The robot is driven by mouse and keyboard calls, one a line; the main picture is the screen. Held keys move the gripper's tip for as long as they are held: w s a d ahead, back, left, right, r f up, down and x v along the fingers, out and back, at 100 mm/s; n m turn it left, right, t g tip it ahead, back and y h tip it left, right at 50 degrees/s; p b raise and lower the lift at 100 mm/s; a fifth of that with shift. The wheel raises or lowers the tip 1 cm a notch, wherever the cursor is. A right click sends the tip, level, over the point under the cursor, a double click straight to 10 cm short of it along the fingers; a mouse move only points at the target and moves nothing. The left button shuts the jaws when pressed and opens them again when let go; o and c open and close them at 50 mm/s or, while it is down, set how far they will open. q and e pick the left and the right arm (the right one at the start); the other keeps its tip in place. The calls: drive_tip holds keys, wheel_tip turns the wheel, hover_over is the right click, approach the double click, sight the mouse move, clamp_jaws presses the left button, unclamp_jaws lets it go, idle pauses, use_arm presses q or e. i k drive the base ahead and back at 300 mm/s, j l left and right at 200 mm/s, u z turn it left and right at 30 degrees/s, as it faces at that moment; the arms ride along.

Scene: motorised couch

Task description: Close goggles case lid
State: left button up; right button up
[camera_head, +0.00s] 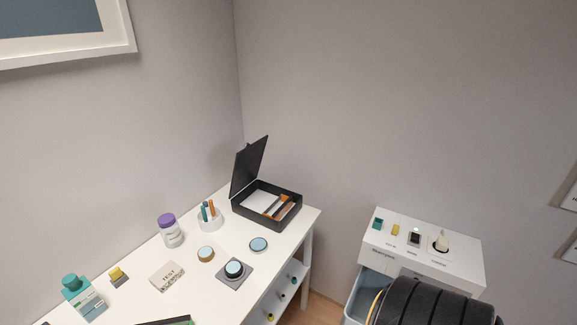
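A black case (283,215) stands near the far right end of the white table, by the wall corner. Its black lid (249,165) stands open, tilted up at the back left. Inside the case lie a white sheet-like item (260,200) and some orange and brown items (282,205). I cannot make out goggles in it. Neither of my grippers is in view.
On the white table (215,290) stand a purple-capped jar (171,232), a pen cup (209,220), round discs (259,245), a grey device (234,271) and a teal-topped bottle (80,297). A white drawer cabinet (455,262) stands at right, with a black ribbed object (425,304) in front.

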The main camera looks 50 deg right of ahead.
sight(248, 161)
drive_tip(key=z, duration=1.35)
